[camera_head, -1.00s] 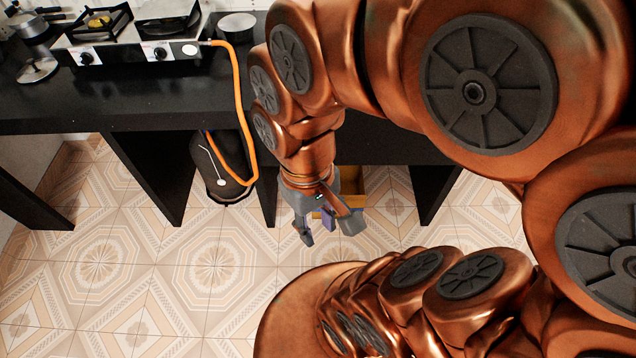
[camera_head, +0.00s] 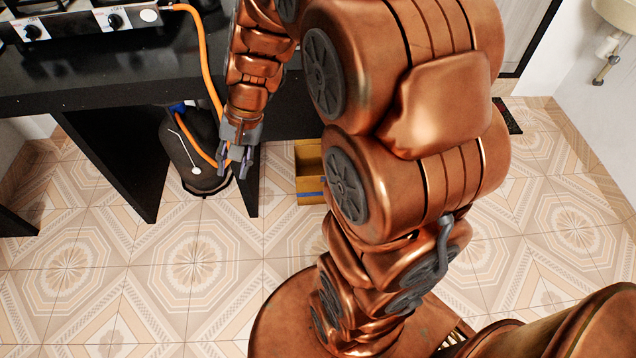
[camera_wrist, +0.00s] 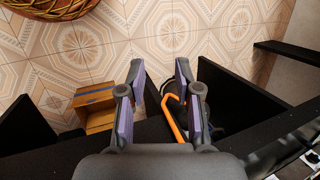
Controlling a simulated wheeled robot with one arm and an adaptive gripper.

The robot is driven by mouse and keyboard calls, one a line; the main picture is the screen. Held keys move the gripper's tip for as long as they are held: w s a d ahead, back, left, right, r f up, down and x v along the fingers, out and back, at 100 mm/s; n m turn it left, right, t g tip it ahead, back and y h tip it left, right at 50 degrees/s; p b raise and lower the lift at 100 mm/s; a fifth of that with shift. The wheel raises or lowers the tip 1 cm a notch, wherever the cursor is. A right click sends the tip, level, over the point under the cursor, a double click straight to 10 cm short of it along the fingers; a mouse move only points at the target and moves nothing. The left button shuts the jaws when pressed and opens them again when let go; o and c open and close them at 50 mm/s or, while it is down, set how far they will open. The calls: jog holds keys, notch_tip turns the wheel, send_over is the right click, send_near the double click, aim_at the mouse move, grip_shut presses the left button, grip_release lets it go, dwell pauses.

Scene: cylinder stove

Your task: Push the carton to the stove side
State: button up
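The carton (camera_head: 308,187) is an open-topped yellow-brown box with a blue stripe. It stands on the floor under the counter, right of a black support panel, partly hidden by my arm. It also shows left of my fingers in the wrist view (camera_wrist: 97,98). My gripper (camera_head: 234,167) hangs low to the left of the carton, in front of the panel edge and apart from the carton. In the wrist view its fingers (camera_wrist: 159,75) are spread with nothing between them. The stove (camera_head: 75,24) sits on the counter at the upper left.
A dark gas cylinder (camera_head: 190,155) with an orange hose (camera_head: 204,60) stands in the bay left of the black panel (camera_head: 243,190). The black counter (camera_head: 100,80) overhangs both. Patterned floor tiles in front are clear. A white sink (camera_head: 615,15) is at the upper right.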

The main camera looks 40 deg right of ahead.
jog(key=w+d+f+m+t+b, duration=0.1)
jog(key=w+d+f+m+b, duration=0.1)
jog(key=w+d+f+b, duration=0.4)
jog(key=w+d+f+m+t+b, duration=0.1)
jog(key=w+d+f+m, duration=0.2)
jog(key=f, duration=0.5)
jog(key=m+t+h+b, duration=0.3)
jog(key=m+b, duration=0.9)
jog(key=b, duration=0.4)
send_near(312, 178)
jog(key=a+x, duration=0.1)
jog(key=x, duration=0.2)
jog(key=shift+w+d, duration=0.1)
jog(key=shift+d, duration=0.25)
jog(key=shift+f, duration=0.1)
jog(key=b+x, duration=0.2)
jog(key=x, duration=0.4)
jog(key=shift+w+f, duration=0.15)
jog(key=shift+f, duration=0.1)
jog(key=shift+w+f+b, duration=0.35)
jog(key=shift+w+f, duration=0.1)
